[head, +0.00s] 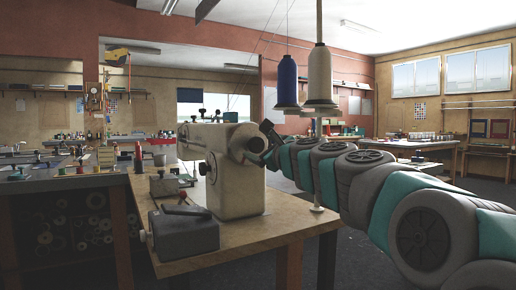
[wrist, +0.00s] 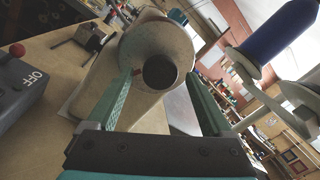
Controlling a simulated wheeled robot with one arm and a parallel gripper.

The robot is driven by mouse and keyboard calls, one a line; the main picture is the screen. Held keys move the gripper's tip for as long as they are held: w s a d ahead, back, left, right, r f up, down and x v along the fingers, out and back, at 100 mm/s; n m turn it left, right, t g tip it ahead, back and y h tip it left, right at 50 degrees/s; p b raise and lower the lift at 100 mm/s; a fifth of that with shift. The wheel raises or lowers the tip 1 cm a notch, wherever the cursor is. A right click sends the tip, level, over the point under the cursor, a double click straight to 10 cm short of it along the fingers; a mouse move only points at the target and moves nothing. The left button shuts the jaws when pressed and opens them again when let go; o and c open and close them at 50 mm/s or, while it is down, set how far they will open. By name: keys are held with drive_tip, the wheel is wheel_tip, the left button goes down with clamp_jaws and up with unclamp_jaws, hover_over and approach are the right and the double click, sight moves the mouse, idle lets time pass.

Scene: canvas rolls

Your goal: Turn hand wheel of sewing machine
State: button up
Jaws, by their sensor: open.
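The cream sewing machine (head: 236,185) stands upright on a wooden table. Its round hand wheel (head: 240,141) is at the upper right end of the body, facing my arm. In the wrist view the hand wheel (wrist: 130,52) shows as a pale round rim with a dark round centre. My gripper (wrist: 160,82) is open, with one green finger on each side of the wheel's lower part. I cannot tell whether either finger touches it. In the head view my gripper (head: 266,143) is right beside the wheel, partly hidden by my wrist.
A grey box (head: 185,233) marked OFF, with a red knob, sits at the table's front left. Blue (head: 287,82) and white (head: 319,78) thread cones stand above, right of the machine. The wooden table (head: 270,229) has bare room at its front. A cluttered workbench is on the left.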

drive_tip(key=shift+v, duration=2.6)
